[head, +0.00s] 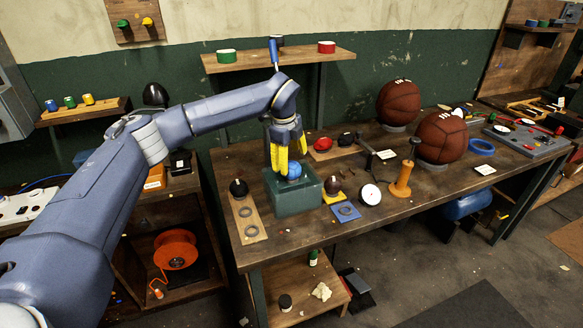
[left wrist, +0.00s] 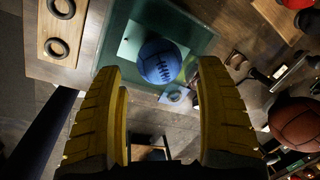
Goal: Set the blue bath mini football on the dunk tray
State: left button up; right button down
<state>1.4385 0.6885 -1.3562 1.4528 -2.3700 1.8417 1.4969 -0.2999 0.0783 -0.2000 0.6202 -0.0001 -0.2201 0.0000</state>
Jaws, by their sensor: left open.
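The blue mini football (head: 294,170), with dark lacing, sits at the green box-like tray (head: 290,200) on the workbench. In the left wrist view the blue ball (left wrist: 160,62) shows against the green tray (left wrist: 197,38); I cannot tell how deep it sits. My left gripper (head: 288,160), with yellow fingers pointing down, is open just above the ball. In the left wrist view the open fingers (left wrist: 160,75) stand wide on either side, with the ball beyond and between them. I cannot tell whether any finger touches it. My right gripper is not in view.
A red ball (head: 322,143) is behind. Large basketballs (head: 442,136) stand farther right.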

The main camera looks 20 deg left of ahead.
pick_arm(q)
notch_tip(320, 180, up, 7)
jog(key=s, duration=0.1)
jog(key=shift+s+a, duration=0.15)
jog(key=shift+s, duration=0.05)
jog(key=shift+r, duration=0.1)
dwell(0.4)
